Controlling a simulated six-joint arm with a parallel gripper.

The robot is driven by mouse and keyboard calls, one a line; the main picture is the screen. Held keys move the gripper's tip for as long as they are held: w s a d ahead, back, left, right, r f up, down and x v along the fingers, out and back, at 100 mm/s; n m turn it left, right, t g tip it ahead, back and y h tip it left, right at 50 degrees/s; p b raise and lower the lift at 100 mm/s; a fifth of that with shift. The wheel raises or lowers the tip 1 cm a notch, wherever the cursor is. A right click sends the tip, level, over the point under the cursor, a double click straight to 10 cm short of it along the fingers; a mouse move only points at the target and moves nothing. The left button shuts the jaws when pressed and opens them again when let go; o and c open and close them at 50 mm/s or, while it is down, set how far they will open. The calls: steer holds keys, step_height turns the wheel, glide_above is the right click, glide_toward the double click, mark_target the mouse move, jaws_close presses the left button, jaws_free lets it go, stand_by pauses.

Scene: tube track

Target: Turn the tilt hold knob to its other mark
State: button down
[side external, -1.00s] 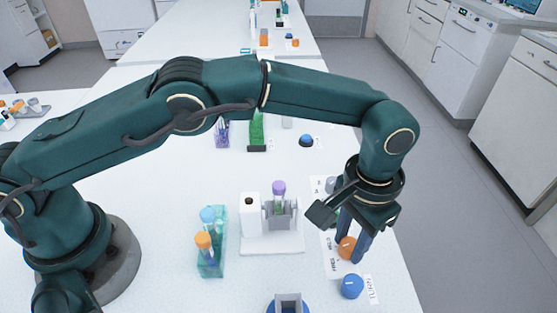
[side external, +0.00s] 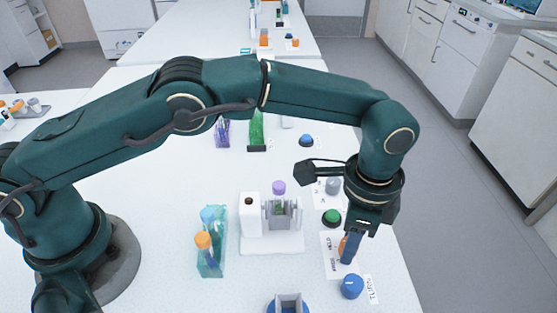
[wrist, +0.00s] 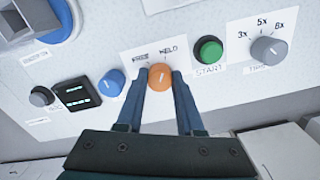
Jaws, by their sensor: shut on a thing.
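The tilt hold knob is orange with a white pointer line (wrist: 160,77). It stands on a white label card (side external: 328,262) with two marks; the right one reads HELD in the wrist view, and the left one is hard to read. The line seems to lean up and right, toward HELD. My gripper (wrist: 159,75) is shut on the knob, one blue finger on each side. In the side external view the fingers hide most of the knob (side external: 341,246).
A green START button (wrist: 208,50) and a grey dial (wrist: 268,49) are right of the knob in the wrist view. A blue knob (wrist: 111,82) and a dark display (wrist: 77,92) are left. A tube stand (side external: 272,240) and tube rack (side external: 211,258) stand on the bench.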

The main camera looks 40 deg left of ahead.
steer(key=shift+r+m, duration=0.1)
steer(key=shift+m, duration=0.4)
steer(key=c, duration=0.5)
jaws_free()
steer(key=shift+c, duration=0.2)
steer(key=shift+r, duration=2.55)
